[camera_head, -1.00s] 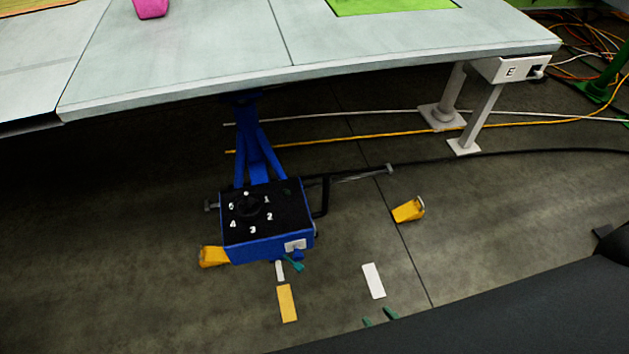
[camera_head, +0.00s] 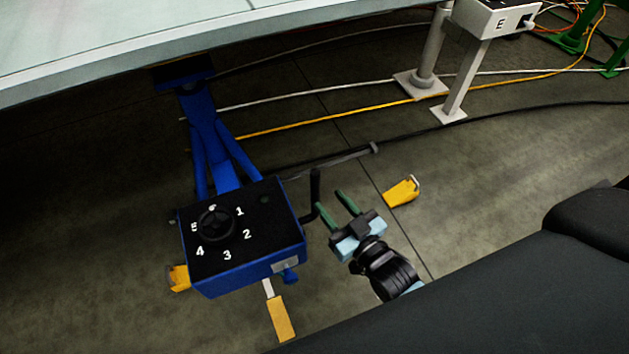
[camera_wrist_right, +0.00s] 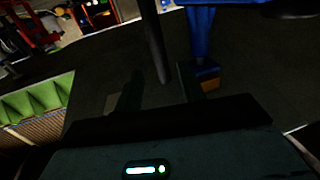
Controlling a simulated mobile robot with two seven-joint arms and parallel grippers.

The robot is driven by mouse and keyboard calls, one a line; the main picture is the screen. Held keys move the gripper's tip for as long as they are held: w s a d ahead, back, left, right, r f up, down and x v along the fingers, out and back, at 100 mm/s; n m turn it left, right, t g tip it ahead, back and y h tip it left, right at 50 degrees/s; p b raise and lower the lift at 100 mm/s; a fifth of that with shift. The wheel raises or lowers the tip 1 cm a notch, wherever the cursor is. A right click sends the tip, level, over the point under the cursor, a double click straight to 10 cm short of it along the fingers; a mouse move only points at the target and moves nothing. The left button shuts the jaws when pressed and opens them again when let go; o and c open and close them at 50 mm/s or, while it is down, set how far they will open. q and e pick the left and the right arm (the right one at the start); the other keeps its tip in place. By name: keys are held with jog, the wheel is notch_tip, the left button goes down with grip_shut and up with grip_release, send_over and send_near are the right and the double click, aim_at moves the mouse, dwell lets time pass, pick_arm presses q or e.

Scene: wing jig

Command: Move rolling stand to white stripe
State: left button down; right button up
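The rolling stand is blue, with a black-topped box (camera_head: 240,262) bearing a dial and numbers, and blue legs behind it. Its black upright handle (camera_head: 315,190) rises at the box's right side. My right gripper (camera_head: 332,203) is open, its green fingers pointing toward the handle. In the right wrist view the dark handle (camera_wrist_right: 156,40) comes down in line with the gap between the open fingers (camera_wrist_right: 160,88); I cannot tell whether it touches them. My left gripper is out of view.
A yellow wedge (camera_head: 402,191) lies right of the handle, and another (camera_head: 179,278) is at the stand's left. A large grey panel (camera_head: 130,45) overhangs the stand's back. Cables (camera_head: 350,121) cross the floor behind. A white support post (camera_head: 467,85) stands at the upper right.

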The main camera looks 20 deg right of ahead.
aim_at(318, 187)
jog(key=shift+b+x, duration=0.35)
jog(key=shift+x, duration=3.25)
grip_shut()
